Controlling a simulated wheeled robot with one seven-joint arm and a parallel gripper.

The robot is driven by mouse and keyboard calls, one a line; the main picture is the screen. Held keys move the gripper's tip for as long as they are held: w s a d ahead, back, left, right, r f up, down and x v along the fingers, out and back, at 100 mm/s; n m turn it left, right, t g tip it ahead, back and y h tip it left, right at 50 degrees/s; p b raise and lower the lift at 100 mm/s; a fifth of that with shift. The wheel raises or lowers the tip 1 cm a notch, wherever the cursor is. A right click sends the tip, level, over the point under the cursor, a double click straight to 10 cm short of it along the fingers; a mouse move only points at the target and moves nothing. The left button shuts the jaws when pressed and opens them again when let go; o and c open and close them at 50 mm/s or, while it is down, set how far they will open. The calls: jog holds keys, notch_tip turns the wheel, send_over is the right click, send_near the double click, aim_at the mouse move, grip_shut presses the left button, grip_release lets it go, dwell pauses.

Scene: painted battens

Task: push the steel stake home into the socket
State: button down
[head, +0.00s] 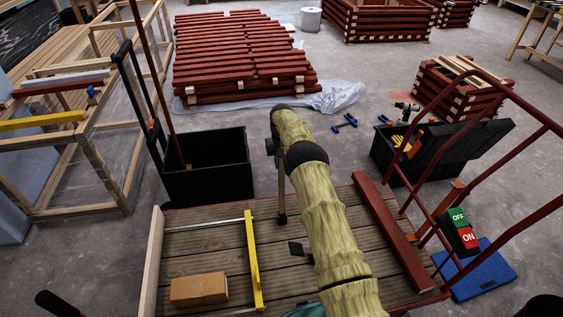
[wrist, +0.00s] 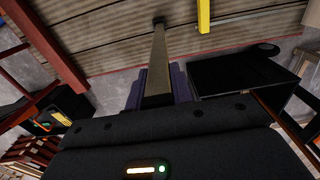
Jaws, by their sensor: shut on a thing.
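The steel stake (head: 281,195) is a grey bar hanging upright below my gripper (head: 277,148), over the far part of the plank deck (head: 205,247). In the wrist view the stake (wrist: 158,62) runs from between the fingers of my gripper (wrist: 158,88) towards the planks. My gripper is shut on the stake's upper part. A dark patch (wrist: 158,20) shows at the stake's far end. I cannot tell whether this is the socket, or whether the tip is inside it. A small black plate (head: 296,248) lies on the deck, nearer to me and partly beside my arm.
A yellow batten (head: 254,262) and a brown block (head: 199,290) lie on the deck's left. A red batten (head: 392,232) lies along its right. A black bin (head: 215,175) stands behind left, and an open black toolbox (head: 440,150) behind right.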

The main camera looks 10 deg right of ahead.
aim_at(282, 174)
jog(key=shift+f+b, duration=0.7)
jog(key=shift+f, duration=0.4)
jog(key=shift+w+f, duration=0.1)
jog(key=shift+d+f, duration=0.1)
jog(key=shift+f, duration=0.1)
jog(key=shift+f+b, duration=1.7)
jog(key=shift+f, duration=0.25)
jog(key=c, duration=1.1)
grip_release()
jog(key=shift+c, duration=0.2)
jog(key=shift+f, duration=0.1)
notch_tip(282, 174, up, 17)
jog(key=p, duration=0.3)
jog(key=shift+f, duration=0.2)
jog(key=shift+r, duration=0.45)
